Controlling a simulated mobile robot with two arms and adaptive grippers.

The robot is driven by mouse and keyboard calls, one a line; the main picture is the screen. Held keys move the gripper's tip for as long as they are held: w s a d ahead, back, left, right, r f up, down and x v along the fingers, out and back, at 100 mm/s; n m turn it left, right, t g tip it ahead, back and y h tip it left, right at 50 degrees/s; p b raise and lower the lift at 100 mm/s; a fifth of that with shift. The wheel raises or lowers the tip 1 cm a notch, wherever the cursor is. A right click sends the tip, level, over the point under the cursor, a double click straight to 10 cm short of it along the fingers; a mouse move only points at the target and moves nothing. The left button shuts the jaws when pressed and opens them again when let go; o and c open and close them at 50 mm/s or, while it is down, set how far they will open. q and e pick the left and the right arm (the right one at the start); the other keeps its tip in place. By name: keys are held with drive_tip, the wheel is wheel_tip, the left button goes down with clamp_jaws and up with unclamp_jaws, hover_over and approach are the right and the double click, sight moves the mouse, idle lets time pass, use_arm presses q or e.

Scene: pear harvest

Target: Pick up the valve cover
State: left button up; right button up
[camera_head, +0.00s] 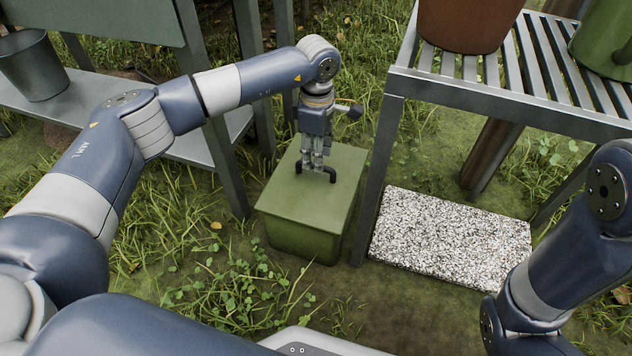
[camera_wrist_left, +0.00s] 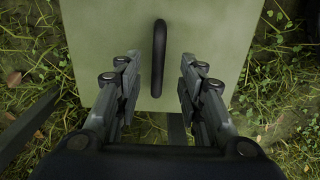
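The valve cover (camera_head: 285,211) is a green lid with a black handle (camera_head: 331,177), on a green box (camera_head: 301,240) on the ground. My left gripper (camera_head: 316,168) is just above the lid at the handle. In the left wrist view the lid (camera_wrist_left: 205,30) fills the middle, and the handle (camera_wrist_left: 159,58) stands between the two parted fingers of the gripper (camera_wrist_left: 158,72). Gaps show on both sides of the handle. Of my right arm only links show in the head view; its gripper is out of view.
A slatted metal table (camera_head: 480,96) with a brown pot (camera_head: 465,22) and a green container (camera_head: 605,40) stands to the right. A speckled slab (camera_head: 450,240) lies under it. A shelf (camera_head: 185,145) with a grey bucket (camera_head: 33,65) is at left. Grass is in front.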

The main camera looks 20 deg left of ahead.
sight(316, 173)
use_arm(q)
drive_tip(key=shift+w+a+f+b, duration=0.1)
drive_tip(key=shift+f+b, duration=1.2)
drive_tip(key=shift+f, duration=0.1)
drive_tip(key=shift+w+a+f+b, duration=0.1)
drive_tip(key=shift+f+b, duration=1.15)
drive_tip(key=shift+f, duration=0.1)
drive_tip(key=shift+r, duration=0.1)
clamp_jaws()
